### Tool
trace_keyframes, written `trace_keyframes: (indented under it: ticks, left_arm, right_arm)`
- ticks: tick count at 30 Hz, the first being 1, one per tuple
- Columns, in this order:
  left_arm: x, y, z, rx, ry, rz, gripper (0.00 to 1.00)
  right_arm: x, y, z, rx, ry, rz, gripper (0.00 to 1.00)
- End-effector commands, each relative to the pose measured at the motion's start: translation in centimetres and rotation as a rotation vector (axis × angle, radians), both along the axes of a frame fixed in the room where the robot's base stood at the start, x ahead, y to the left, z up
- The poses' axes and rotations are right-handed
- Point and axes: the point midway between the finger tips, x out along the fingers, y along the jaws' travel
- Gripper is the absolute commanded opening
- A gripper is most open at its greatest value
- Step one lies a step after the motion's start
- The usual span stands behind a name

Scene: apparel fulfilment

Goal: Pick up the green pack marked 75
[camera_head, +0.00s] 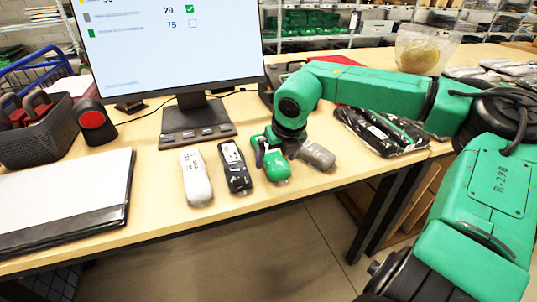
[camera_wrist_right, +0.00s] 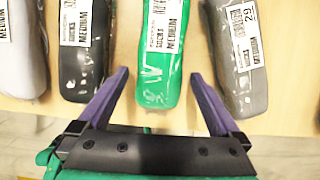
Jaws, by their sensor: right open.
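A green pack (camera_head: 277,168) in clear wrap lies on the table in a row, between a black pack (camera_head: 235,167) and a grey pack (camera_head: 317,155). A white pack (camera_head: 196,178) lies at the row's left end. In the right wrist view the green pack (camera_wrist_right: 160,50) has a white label; I cannot read 75 on it. The grey pack (camera_wrist_right: 236,50) there shows 29. My right gripper (camera_wrist_right: 159,76) is open and empty, its purple fingers either side of the green pack's near end. In the head view my right arm partly hides the green pack. My left gripper is out of view.
A monitor (camera_head: 170,45) lists 75 beside a green square, and 29 with a green tick. A dark wrapped pack (camera_head: 380,130) lies right of the row. A grey basket (camera_head: 38,135) and a white folder (camera_head: 70,195) are at left. The table's front edge is close to the packs.

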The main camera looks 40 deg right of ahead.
Motion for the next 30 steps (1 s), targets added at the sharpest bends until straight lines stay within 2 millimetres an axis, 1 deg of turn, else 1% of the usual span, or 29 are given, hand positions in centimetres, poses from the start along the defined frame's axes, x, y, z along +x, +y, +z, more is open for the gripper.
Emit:
trace_keyframes:
  ticks: [1,3,10,11,12,14,15,16,17,25,28,30]
  left_arm:
    - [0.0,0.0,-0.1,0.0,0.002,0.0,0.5]
    - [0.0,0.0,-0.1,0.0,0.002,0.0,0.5]
    - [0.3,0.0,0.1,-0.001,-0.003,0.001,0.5]
    - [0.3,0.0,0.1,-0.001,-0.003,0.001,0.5]
    - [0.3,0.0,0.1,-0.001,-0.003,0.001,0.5]
    - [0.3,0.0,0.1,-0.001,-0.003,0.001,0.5]
    - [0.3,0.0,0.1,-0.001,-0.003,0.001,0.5]
    - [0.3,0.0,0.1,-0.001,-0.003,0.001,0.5]
    - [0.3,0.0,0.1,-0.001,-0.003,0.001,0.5]
    - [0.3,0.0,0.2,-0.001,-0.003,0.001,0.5]
    - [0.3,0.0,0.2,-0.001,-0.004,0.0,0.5]
    - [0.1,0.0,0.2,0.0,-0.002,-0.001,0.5]
  right_arm:
    - [0.2,-0.1,-1.0,0.0,0.006,-0.001,1.0]
    - [0.6,-0.2,-1.7,0.0,0.003,-0.001,1.0]
    - [0.8,-0.2,-1.8,0.001,-0.001,0.0,1.0]
    - [0.8,-0.2,-1.8,0.001,-0.001,0.0,0.89]
    - [0.8,-0.2,-1.8,0.001,-0.001,0.0,0.73]
    - [0.8,-0.2,-1.8,0.001,-0.001,0.0,0.5]
    - [0.8,-0.2,-1.8,0.001,-0.001,0.0,0.35]
    - [0.8,-0.2,-1.8,0.001,0.0,0.0,0.23]
    - [0.8,-0.2,-1.8,0.001,0.0,0.0,0.15]
    - [0.8,-0.2,-1.6,0.001,0.0,0.0,0.15]
    - [0.8,-0.2,-0.7,-0.001,-0.001,0.001,0.15]
    - [0.8,-0.2,0.4,-0.001,-0.004,0.0,0.15]
